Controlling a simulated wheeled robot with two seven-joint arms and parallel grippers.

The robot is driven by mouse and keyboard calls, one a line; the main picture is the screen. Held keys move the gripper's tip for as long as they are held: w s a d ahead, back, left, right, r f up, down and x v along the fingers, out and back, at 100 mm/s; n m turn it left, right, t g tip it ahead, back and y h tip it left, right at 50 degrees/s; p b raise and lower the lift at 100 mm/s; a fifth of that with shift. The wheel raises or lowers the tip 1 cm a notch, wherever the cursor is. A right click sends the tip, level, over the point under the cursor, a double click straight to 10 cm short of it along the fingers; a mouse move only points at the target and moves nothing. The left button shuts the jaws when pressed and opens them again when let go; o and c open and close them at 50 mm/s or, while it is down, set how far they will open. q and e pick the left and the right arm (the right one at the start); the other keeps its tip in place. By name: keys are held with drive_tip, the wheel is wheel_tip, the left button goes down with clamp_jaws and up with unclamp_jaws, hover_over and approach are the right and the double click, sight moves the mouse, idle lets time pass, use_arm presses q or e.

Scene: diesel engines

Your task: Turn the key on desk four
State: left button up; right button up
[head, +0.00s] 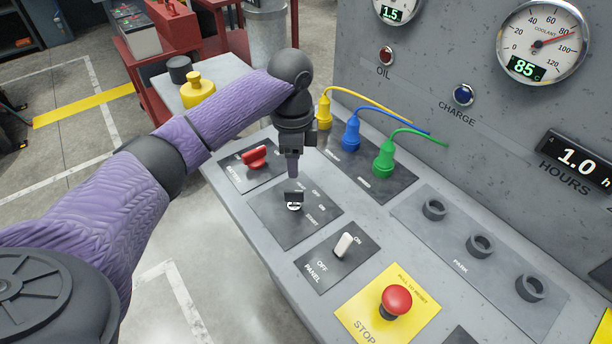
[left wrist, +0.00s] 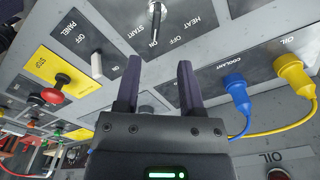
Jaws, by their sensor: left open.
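The key (head: 293,199) has a dark head and stands in a round silver lock on a dark plate (head: 272,222) of the grey desk, with the words OFF, ON and START around it. In the left wrist view the key (left wrist: 156,10) is at the top edge, partly cut off. My left gripper (head: 292,176) points down just above and behind the key, its fingers apart from each other. In the left wrist view my left gripper (left wrist: 160,75) is open and empty, with the key beyond its fingertips. My right gripper is not in view.
A red battery switch (head: 255,157), a white panel toggle (head: 343,245) and a red stop button (head: 396,300) surround the key plate. Yellow, blue and green plugs (head: 384,158) with cables stand behind it. The gauge panel (head: 430,75) rises at the back right.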

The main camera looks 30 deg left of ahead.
sight(293, 191)
use_arm(q)
drive_tip(key=f, duration=0.2)
drive_tip(key=s+f+b, duration=0.1)
drive_tip(key=f, duration=0.1)
drive_tip(key=shift+f, duration=0.4)
wheel_tip(293, 191, down, 3)
drive_tip(key=shift+w+f+b, duration=0.15)
drive_tip(key=shift+b, duration=0.5)
drive_tip(key=shift+f, duration=0.45)
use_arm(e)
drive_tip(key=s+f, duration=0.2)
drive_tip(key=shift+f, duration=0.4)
use_arm(q)
clamp_jaws()
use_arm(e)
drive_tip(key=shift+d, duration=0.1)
